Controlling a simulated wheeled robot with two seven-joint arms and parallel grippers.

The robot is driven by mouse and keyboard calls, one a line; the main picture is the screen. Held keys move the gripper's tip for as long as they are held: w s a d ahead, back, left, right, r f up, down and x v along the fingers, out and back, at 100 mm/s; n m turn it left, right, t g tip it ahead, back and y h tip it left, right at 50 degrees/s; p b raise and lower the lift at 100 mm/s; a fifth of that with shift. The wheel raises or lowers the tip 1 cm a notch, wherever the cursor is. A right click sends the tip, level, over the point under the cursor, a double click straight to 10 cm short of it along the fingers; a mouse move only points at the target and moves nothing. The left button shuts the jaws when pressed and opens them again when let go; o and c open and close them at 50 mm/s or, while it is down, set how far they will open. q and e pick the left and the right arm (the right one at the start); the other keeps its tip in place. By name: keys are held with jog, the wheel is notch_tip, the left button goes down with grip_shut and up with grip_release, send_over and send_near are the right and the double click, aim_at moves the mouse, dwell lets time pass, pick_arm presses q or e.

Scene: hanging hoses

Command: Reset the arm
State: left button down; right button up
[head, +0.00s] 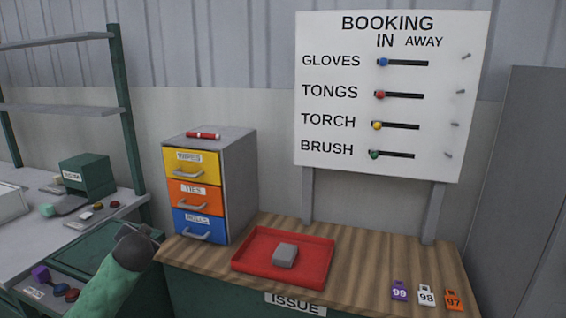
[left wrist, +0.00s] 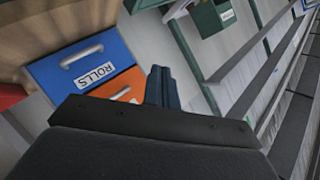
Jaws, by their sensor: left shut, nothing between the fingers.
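My left arm comes in from the lower left of the head view. Its gripper (head: 152,236) is in front of the lower left side of the drawer cabinet (head: 240,170), near the left end of the wooden counter. In the left wrist view the two fingers (left wrist: 162,84) are together with nothing between them. The blue ROLLS drawer (left wrist: 82,60) and part of the orange drawer (left wrist: 122,88) show to the left of the fingers there. The contact between my gripper and anything else cannot be made out. My right gripper is in neither view.
On the counter (head: 360,265) are a red tray (head: 240,264) holding a grey block (head: 285,254), and tags 99 (head: 399,291), 98 (head: 426,296) and 97 (head: 454,300). A BOOKING board (head: 330,130) stands behind. A green shelf unit (head: 125,100) and side bench (head: 20,240) are left.

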pick_arm(q)
jog(key=s+d+f+g+h, duration=0.3)
jog(key=s+d+f, duration=0.65)
jog(key=s, duration=0.35)
jog(key=s+d+f+g+h, duration=0.2)
jog(key=s+d+f+g, duration=0.1)
jog(key=s+d+f, duration=0.75)
jog(key=s+d+f+g, duration=0.1)
jog(key=s+f, duration=0.3)
jog(key=s, duration=0.4)
jog(key=s+d+f+n+g+h, duration=0.1)
jog(key=s+d+f+g, duration=0.1)
jog(key=s+f, duration=0.3)
jog(key=s+d+f+g+h, duration=0.1)
jog(key=s+d+f+g, duration=0.1)
jog(key=s, duration=1)
notch_tip(320, 180, down, 2)
jog(key=shift+s+d+f+n, duration=0.2)
jog(key=shift+s+d+n, duration=0.05)
jog(key=shift+d+n, duration=0.2)
